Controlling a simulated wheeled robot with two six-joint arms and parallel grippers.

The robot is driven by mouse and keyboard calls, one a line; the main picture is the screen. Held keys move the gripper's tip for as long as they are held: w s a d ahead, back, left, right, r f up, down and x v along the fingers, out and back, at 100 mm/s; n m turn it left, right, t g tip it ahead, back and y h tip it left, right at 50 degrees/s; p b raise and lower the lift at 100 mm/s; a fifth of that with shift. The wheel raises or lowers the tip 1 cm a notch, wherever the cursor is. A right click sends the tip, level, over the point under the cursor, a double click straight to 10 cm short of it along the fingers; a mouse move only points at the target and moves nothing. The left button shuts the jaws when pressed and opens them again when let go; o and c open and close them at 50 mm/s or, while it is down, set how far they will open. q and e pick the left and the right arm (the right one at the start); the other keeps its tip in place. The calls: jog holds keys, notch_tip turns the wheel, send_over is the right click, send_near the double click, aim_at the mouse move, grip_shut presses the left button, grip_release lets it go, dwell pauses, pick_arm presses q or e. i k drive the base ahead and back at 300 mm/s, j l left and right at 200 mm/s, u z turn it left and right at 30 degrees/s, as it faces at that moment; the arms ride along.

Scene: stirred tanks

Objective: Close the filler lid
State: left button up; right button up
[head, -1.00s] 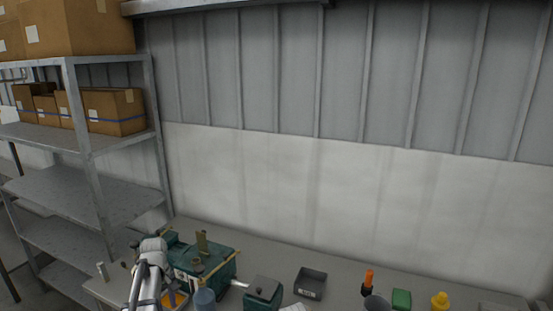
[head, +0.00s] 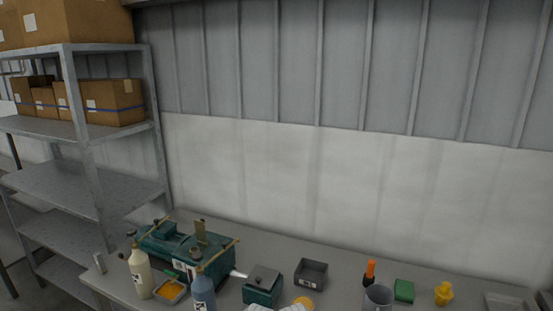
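A green tank (head: 219,266) stands on the bench at lower left, with yellowish rods or handles on top. A small olive-brown plate (head: 200,232) stands upright on its top; it looks like a raised lid, but its hinge is too small to make out. A round dark fitting (head: 196,254) sits on the near part of the tank's top. A smaller green box (head: 262,286) with a dark top stands to its right, with a pale pipe between them. Neither of my grippers can be made out in the head view.
A cream bottle (head: 140,273), an orange-filled tray (head: 170,291) and a blue-grey bottle (head: 203,293) stand before the tank. A dark bin (head: 311,274), grey cup (head: 377,297), green block (head: 404,290) and yellow bottle (head: 444,293) are rightward. An unclear white shape touches the bottom edge.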

aim_at(199, 226)
jog(key=i+j+u, duration=0.2)
jog(key=u, duration=0.2)
jog(key=i+j+u, duration=0.35)
jog(key=k+l, duration=0.1)
